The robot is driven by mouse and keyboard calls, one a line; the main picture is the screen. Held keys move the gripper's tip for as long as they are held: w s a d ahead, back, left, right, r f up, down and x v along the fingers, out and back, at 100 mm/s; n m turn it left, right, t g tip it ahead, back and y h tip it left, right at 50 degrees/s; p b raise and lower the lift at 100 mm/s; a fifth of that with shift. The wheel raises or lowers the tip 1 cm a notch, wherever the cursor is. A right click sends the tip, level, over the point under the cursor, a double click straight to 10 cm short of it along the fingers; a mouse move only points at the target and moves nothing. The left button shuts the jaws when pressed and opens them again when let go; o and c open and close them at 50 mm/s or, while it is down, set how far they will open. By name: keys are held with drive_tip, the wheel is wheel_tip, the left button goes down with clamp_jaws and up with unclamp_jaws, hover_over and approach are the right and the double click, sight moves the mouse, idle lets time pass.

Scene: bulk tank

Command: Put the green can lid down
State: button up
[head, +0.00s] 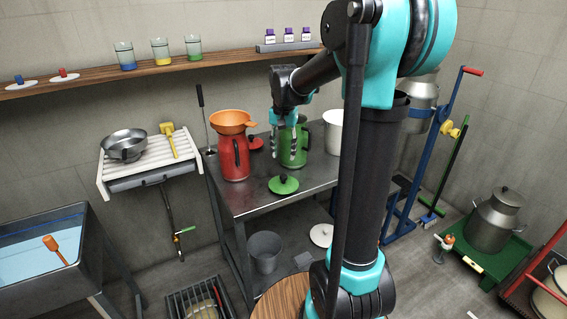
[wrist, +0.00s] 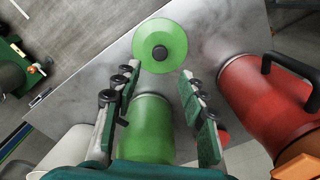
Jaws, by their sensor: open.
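The green lid (head: 284,184) with a dark knob lies flat on the metal table (head: 318,180), in front of the green can. In the wrist view the green lid (wrist: 160,46) lies on the tabletop, ahead of the fingertips and apart from them. The green can (head: 294,146) stands upright at the back of the table; its body (wrist: 146,128) shows between the fingers in the wrist view. My gripper (head: 291,148) is open and empty, over and in front of the green can. It also shows spread apart in the wrist view (wrist: 158,75).
A white pot (head: 333,132) stands at the right. A red lid (head: 256,142) lies behind. The table's front is clear.

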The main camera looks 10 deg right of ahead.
drive_tip(key=s+d+f+n+t, duration=0.2)
drive_tip(key=s+f, duration=0.4)
drive_tip(key=s, duration=0.4)
drive_tip(key=s+d+f+n+t, duration=0.2)
drive_tip(key=s+f, duration=0.5)
drive_tip(key=s, duration=0.4)
drive_tip(key=shift+s+n, duration=0.3)
drive_tip(key=shift+n, duration=0.4)
